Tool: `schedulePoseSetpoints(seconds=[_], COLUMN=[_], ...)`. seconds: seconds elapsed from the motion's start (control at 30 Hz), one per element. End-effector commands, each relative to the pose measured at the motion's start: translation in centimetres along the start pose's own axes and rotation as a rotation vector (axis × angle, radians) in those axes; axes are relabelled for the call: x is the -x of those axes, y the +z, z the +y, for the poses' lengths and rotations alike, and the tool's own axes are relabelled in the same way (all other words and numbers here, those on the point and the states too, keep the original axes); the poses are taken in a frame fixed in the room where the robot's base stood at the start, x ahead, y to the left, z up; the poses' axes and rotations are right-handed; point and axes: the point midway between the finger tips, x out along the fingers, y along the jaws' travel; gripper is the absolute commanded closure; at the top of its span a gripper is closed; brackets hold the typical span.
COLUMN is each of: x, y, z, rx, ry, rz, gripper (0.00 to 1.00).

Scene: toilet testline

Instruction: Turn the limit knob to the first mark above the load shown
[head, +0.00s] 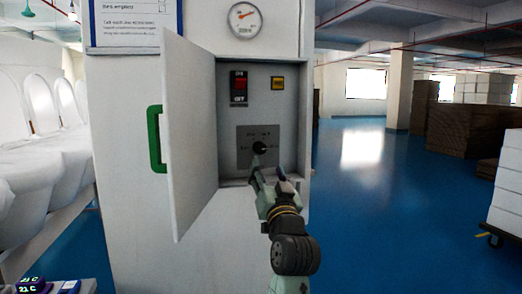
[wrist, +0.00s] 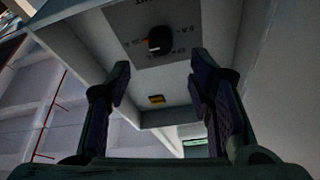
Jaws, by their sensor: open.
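The limit knob (head: 260,148) is a black round knob on a grey square plate (head: 243,133) inside the open wall cabinet. In the wrist view the knob (wrist: 158,41) shows a pale and orange line on it, with marks printed around it that are too blurred to read. A round gauge (head: 244,19) with an orange needle hangs above the cabinet; its figures are too small to read. My gripper (head: 264,171) is at the cabinet opening, just below the knob. In the wrist view its fingers (wrist: 158,88) are apart, with nothing between them and the knob beyond.
The cabinet door (head: 190,130) with a green handle (head: 155,139) stands open on the left. A red ON/OFF switch (head: 239,87) and a yellow block (head: 278,83) sit above the plate.

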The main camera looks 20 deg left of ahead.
Motion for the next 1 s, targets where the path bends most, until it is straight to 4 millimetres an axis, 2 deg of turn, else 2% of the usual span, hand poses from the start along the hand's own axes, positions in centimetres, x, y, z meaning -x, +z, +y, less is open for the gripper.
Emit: schedulePoseSetpoints(seconds=[0.2, 0.4, 0.6, 0.87, 1.0], x=[-4.5, -7.5, -8.6, -8.7, -8.7], y=[-0.3, -0.2, -0.1, 0.0, 0.0], z=[-0.1, -0.1, 0.0, 0.0, 0.0], rx=[-0.001, -0.001, 0.000, 0.001, 0.001], ry=[0.000, -0.001, 0.000, 0.000, 0.000], rz=[-0.002, -0.002, 0.000, 0.000, 0.000], gripper=[0.52, 0.52, 0.52, 0.52, 0.61])
